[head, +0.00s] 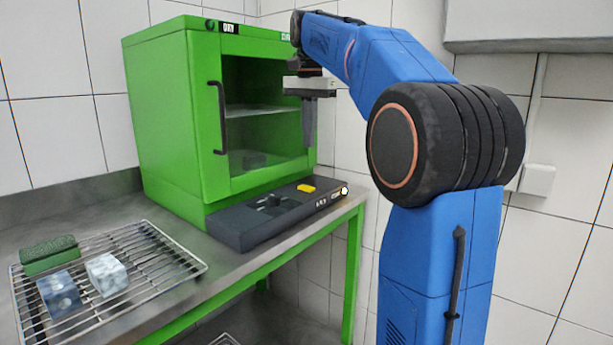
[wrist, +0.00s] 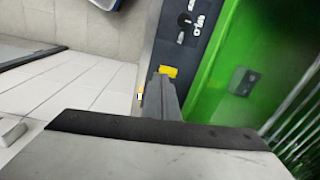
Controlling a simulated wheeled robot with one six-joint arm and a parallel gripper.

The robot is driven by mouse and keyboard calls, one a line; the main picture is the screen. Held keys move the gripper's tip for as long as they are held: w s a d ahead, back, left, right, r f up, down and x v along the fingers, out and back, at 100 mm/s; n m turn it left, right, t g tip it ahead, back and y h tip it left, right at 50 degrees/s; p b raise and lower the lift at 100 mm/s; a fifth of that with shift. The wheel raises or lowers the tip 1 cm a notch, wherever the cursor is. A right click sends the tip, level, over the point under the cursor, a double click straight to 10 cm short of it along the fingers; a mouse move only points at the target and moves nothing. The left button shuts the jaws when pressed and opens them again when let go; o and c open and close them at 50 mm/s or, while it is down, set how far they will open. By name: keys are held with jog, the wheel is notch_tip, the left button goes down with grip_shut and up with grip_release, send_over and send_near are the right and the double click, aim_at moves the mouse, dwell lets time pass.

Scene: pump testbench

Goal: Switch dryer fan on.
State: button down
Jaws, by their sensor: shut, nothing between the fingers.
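The green dryer cabinet (head: 165,120) stands on the bench, with a glass front door and a black vertical handle (head: 218,118). A dark control panel (head: 262,222) lies along its base at the front. The panel carries a dark knob (head: 269,201) and a yellow rocker or button (head: 306,188), which also shows in the wrist view (wrist: 168,71). My gripper (head: 308,140) is shut and empty. It points down in front of the door's right side, above the yellow control and apart from it in the head view. In the wrist view its fingers (wrist: 162,90) show just below the yellow control.
A wire rack (head: 150,275) on the bench at left holds a green sponge-like block (head: 48,254) and two bluish blocks (head: 103,274). A small white-yellow light or button (head: 344,190) sits at the panel's right end. White tiled walls stand behind.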

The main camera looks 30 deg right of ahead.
aim_at(309, 188)
jog(key=w, duration=0.1)
jog(key=w+d+r, duration=0.1)
jog(key=w+d+m, duration=0.1)
jog(key=shift+r, duration=0.25)
jog(key=shift+f, duration=0.1)
notch_tip(309, 188, down, 14)
jog(key=shift+r, duration=0.1)
dwell(0.6)
